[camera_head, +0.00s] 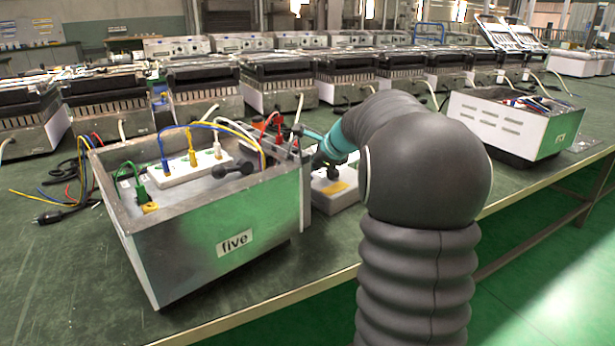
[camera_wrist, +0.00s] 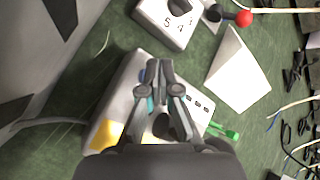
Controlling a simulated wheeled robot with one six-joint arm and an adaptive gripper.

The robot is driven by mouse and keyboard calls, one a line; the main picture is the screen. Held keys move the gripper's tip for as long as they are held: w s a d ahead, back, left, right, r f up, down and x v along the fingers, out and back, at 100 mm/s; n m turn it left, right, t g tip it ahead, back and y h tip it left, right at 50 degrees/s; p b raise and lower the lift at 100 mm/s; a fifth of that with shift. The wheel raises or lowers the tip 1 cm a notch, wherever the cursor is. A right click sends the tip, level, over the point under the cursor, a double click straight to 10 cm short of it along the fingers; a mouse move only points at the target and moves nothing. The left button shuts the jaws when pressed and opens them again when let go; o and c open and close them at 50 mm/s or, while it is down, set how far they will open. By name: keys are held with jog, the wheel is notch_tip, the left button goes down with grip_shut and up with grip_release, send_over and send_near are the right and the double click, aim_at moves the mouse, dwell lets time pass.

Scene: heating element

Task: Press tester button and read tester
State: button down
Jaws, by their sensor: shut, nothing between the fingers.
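In the wrist view the same white box (camera_wrist: 122,98) lies under my gripper (camera_wrist: 161,72). My gripper's fingers are together and empty, over the box's upper face. They hide much of that face, including any button beneath them. I cannot tell whether the fingertips touch it. In the head view my gripper (camera_head: 325,160) is small and dark beside the case. No tester reading is legible.
A white box with a numbered dial (camera_wrist: 168,22) and a red-knobbed lever (camera_wrist: 243,18) lie near the tester. The open case holds a white power strip (camera_head: 190,170) with coloured plugs. Another white case (camera_head: 505,125) stands at right. Loose cables (camera_head: 72,190) lie at left.

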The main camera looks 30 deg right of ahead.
jog(key=shift+f, duration=0.8)
jog(key=shift+r, duration=0.15)
jog(key=shift+w+d+r+p, duration=0.1)
jog(key=shift+w+r+p, duration=0.05)
jog(key=shift+r+p, duration=0.95)
jog(key=shift+r, duration=0.15)
jog(key=shift+r+p, duration=1.65)
jog(key=shift+r, duration=0.8)
